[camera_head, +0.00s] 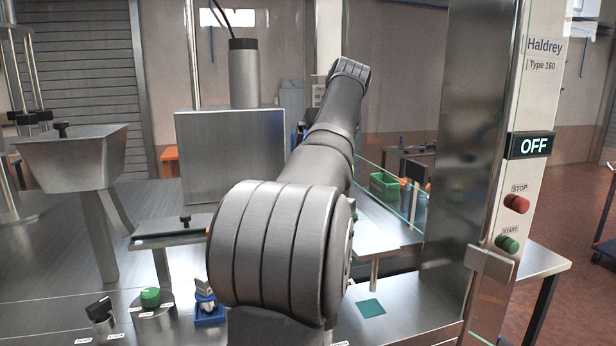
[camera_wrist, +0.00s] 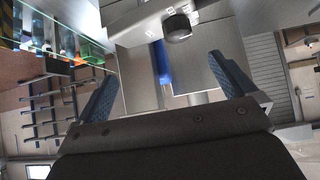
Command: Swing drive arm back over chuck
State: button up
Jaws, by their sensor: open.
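My gripper (camera_wrist: 165,88) is open in the wrist view, its two blue-padded fingers spread wide with nothing held between them. Beyond the fingers is a pale metal housing (camera_wrist: 130,27) with a dark round knob or cylinder (camera_wrist: 177,25) and small labels. Grey metal panels and a blue strip (camera_wrist: 161,62) show in the gap behind. In the head view my own arm covers the middle of the machine and hides my gripper. I cannot tell the drive arm or the chuck for certain in either view.
A large metal box (camera_head: 230,155) and a grey cylinder (camera_head: 243,75) stand behind my arm. A hopper (camera_head: 75,160) is at left. A green knob (camera_head: 150,297) and black switch (camera_head: 100,309) sit at front left. The right post carries an OFF display (camera_head: 531,145) and red stop button (camera_head: 517,203).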

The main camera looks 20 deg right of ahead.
jog(key=shift+v, duration=1.05)
